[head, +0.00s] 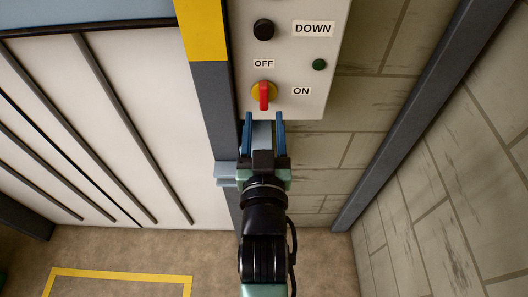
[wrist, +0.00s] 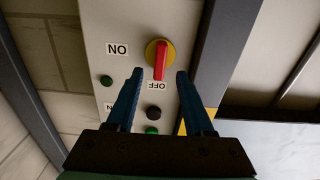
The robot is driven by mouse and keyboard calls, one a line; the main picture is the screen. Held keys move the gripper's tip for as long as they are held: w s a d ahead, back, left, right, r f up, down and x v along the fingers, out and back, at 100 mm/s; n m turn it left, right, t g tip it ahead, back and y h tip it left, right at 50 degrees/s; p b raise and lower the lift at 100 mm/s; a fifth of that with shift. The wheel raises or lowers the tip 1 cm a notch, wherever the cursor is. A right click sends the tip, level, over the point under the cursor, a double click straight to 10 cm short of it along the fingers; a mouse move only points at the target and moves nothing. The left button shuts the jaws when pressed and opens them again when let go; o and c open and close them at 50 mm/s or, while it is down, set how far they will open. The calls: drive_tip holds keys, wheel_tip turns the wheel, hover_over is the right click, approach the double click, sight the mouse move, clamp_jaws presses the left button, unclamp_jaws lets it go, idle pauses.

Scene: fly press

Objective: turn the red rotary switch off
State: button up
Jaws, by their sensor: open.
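The red rotary switch (head: 264,95) has a red bar handle on a round yellow base, low on a pale control panel. Its bar runs upright, in line with the OFF label (head: 264,63) above rather than the ON label (head: 301,91) to its right. The wrist view shows the switch (wrist: 160,60) upside down, with OFF (wrist: 159,86) below it and ON to the left. My gripper (head: 264,118) is open and empty. Its blue fingers point at the switch from just below, in the head view. In the wrist view the fingertips (wrist: 160,73) appear on either side of the handle's end, not visibly touching it.
The panel (head: 300,70) also carries a black button (head: 264,29) marked DOWN and a small green light (head: 320,64). A grey and yellow post (head: 203,40) stands close at its left. A block wall (head: 365,150) is behind and to the right.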

drive_tip(key=s+b, duration=0.1)
drive_tip(key=s, duration=0.6)
drive_tip(key=shift+s, duration=0.15)
idle(0.3)
wheel_tip(320, 180, up, 30)
drive_tip(key=w+t, duration=0.2)
drive_tip(key=t, duration=0.5)
drive_tip(key=s+r+t, duration=0.2)
drive_tip(key=s+r, duration=0.3)
drive_tip(key=r, duration=0.6)
drive_tip(key=shift+r, duration=0.2)
drive_tip(key=shift+s, duration=0.1)
